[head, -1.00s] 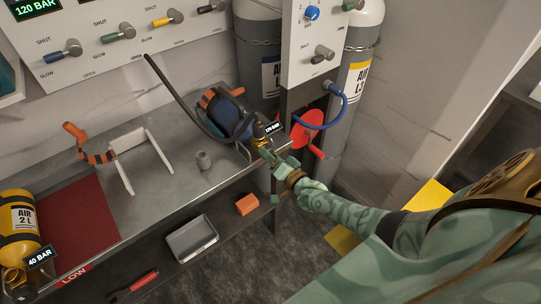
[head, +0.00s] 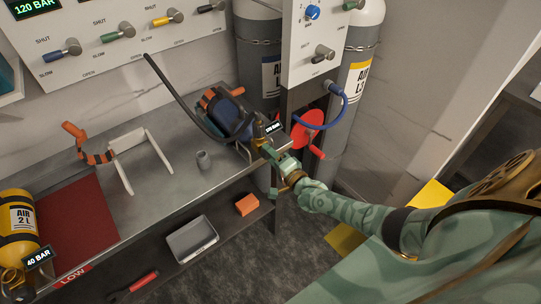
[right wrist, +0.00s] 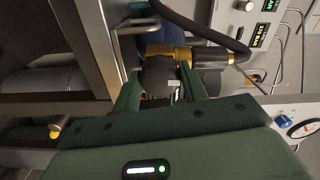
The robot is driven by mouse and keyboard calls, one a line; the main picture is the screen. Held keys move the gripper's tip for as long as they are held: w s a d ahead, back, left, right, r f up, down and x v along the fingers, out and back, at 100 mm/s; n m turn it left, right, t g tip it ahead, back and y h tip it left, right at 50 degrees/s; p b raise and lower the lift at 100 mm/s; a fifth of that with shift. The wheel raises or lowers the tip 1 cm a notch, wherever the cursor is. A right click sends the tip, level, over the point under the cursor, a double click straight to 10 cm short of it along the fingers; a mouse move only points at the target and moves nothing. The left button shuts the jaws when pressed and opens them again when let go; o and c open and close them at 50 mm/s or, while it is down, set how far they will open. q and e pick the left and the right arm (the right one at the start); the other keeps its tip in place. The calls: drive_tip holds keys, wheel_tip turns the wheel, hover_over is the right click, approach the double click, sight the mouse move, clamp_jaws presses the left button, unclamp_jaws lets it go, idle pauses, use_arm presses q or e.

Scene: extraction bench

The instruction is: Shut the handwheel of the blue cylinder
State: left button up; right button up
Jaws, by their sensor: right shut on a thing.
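The blue cylinder (head: 232,112) lies on the metal bench near its right end, with an orange band and a black hose over it. Its brass valve (head: 259,131) points toward my right arm, beside a small pressure display (head: 273,127). My right gripper (head: 268,150) is at the valve end. In the right wrist view, the dark round handwheel (right wrist: 160,76) sits between the green fingers of my right gripper (right wrist: 160,92), which is shut on it. The brass valve body (right wrist: 168,52) shows just beyond. The fingers partly hide the handwheel. My left gripper is not in view.
A red wheel (head: 308,126) and blue hose (head: 345,112) are close right of the valve. A grey tray (head: 193,239) is on the shelf below.

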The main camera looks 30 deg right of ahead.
drive_tip(key=shift+s+f, duration=0.1)
drive_tip(key=shift+f, duration=0.05)
drive_tip(key=o, duration=1)
drive_tip(key=s+d+p, duration=0.1)
drive_tip(key=s+p, duration=0.2)
drive_tip(key=s, duration=1.3)
drive_tip(key=shift+d, duration=0.15)
drive_tip(key=shift+s, duration=0.1)
